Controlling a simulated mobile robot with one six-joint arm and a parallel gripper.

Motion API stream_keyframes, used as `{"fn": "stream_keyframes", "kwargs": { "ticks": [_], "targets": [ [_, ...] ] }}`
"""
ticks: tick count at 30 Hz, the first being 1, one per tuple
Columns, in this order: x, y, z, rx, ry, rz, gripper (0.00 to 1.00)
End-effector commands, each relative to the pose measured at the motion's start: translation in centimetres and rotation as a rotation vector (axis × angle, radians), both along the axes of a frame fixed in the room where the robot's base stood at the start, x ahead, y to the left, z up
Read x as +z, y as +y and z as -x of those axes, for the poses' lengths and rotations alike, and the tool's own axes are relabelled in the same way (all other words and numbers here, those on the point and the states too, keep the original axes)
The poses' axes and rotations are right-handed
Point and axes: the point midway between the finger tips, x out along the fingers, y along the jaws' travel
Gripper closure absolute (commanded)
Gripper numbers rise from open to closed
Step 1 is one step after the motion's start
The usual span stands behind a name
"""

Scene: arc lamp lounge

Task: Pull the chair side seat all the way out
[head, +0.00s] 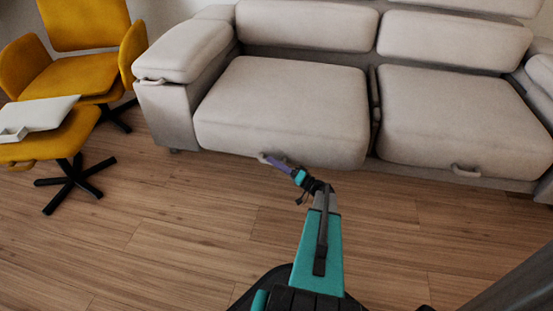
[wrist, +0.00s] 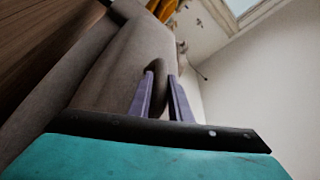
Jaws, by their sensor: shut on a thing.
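The chair side seat (head: 285,95) is the left seat of the pale grey sofa, nearest the yellow armchair. Its front handle (head: 264,158) is a small loop low on the front face. My gripper (head: 272,161) reaches this handle from the front. In the wrist view the purple fingers of my gripper (wrist: 161,92) are on either side of the handle (wrist: 157,73) and shut on it. The seat's grey front (wrist: 120,70) fills the left of that view. I cannot tell how far out the seat stands.
The right seat (head: 455,110) has its own handle (head: 466,171). The yellow armchair (head: 75,75) and a yellow footstool (head: 50,140) bearing a pale tray-like object (head: 40,115) stand at the left. The wooden floor (head: 180,220) in front of the sofa is clear.

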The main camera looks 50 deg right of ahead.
Motion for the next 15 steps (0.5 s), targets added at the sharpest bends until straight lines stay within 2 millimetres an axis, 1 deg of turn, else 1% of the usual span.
{"fn": "stream_keyframes", "kwargs": {
  "ticks": [1,9,15],
  "targets": [
    [-0.1,1.2,0.5,0.006,0.002,0.004,1.00],
    [-0.1,4.7,2.7,0.005,0.001,0.005,1.00],
    [-0.1,6.8,4.0,0.004,0.002,0.005,1.00]
  ]
}}
